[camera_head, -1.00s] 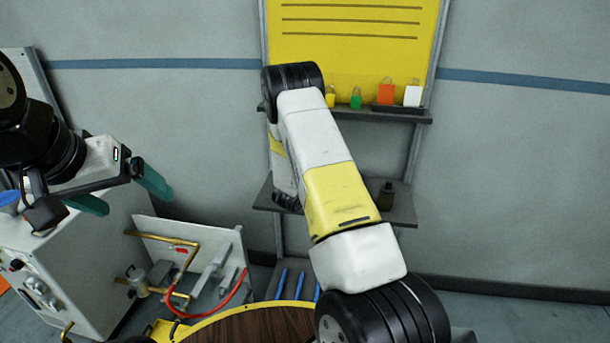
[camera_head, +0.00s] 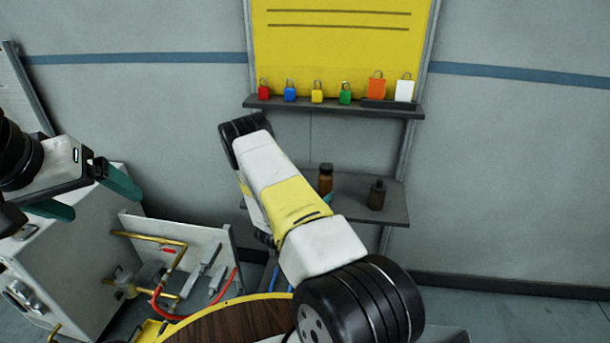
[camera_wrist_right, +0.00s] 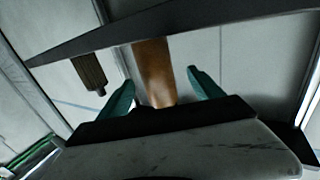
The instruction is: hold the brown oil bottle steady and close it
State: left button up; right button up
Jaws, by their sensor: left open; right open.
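The brown oil bottle (camera_head: 326,177) stands upright on the lower shelf, its lower part partly hidden by my right arm. Its top looks dark; I cannot tell whether a cap is seated. In the right wrist view the brown bottle (camera_wrist_right: 153,72) lies between the two teal fingers of my open right gripper (camera_wrist_right: 160,77), with gaps visible at both sides. In the head view that gripper is mostly hidden behind my arm; one teal fingertip shows beside the bottle. My left gripper (camera_head: 85,197) is open and empty at the far left, well away from the bottle.
A small dark bottle (camera_head: 376,196) stands right of the brown one on the lower shelf (camera_head: 395,215). A white cabinet with brass pipes (camera_head: 160,239) and a round wooden table (camera_head: 225,325) are below.

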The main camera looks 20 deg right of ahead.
aim_at(330, 182)
jog(key=shift+x, duration=1.3)
jog(key=shift+d, duration=0.15)
jog(key=x, duration=0.5)
jog(key=shift+s+d, duration=0.1)
jog(key=shift+s, duration=0.15)
jog(key=shift+c, duration=0.3)
grip_shut()
jog(key=shift+r, duration=0.1)
jog(key=shift+r, duration=0.1)
